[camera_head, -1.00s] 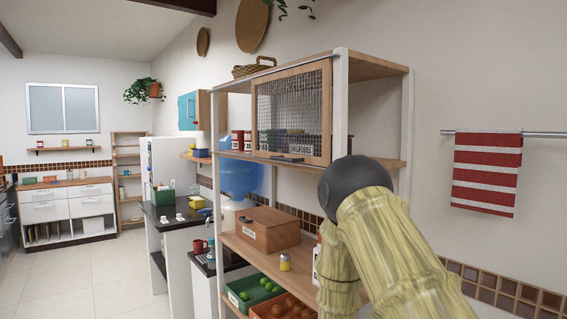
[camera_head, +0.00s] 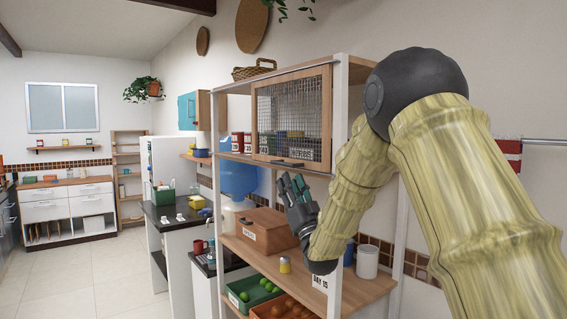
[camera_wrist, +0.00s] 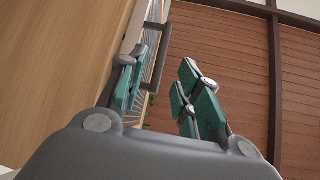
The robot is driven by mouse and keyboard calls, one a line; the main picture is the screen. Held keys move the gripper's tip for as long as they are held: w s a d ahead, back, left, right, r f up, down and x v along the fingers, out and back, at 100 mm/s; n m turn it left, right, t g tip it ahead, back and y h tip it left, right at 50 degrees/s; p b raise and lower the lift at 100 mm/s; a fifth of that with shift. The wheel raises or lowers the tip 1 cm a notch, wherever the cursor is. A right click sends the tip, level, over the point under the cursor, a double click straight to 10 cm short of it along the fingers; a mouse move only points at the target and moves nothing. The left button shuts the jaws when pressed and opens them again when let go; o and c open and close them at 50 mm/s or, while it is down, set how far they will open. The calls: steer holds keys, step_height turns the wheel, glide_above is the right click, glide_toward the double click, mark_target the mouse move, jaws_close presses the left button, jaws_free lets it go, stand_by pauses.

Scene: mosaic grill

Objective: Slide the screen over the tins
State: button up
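The screen, a wire mesh panel in a wooden frame (camera_head: 257,118), stands upright across the right part of the upper shelf compartment. A dark handle (camera_head: 286,163) is at its lower edge. Red-and-white tins (camera_head: 238,143) show uncovered to the left of the screen; more coloured items show dimly behind the mesh. My gripper (camera_head: 290,181) is just below the handle in the head view, fingers up. In the wrist view my open gripper (camera_wrist: 164,88) has its fingers apart, with the handle (camera_wrist: 154,58) beyond and close to the left finger. I cannot tell whether they touch.
Below are a wooden box (camera_head: 263,229), a yellow-lidded jar (camera_head: 285,265) and a white canister (camera_head: 367,261) on the middle shelf. A white shelf post (camera_head: 340,130) stands right of the screen. Green and orange crates lie lower down. The floor at left is clear.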

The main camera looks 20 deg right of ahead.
mark_target(283, 164)
steer(key=p+x, duration=0.2)
steer(key=x, duration=0.6)
steer(key=shift+p, duration=0.3)
jaws_close()
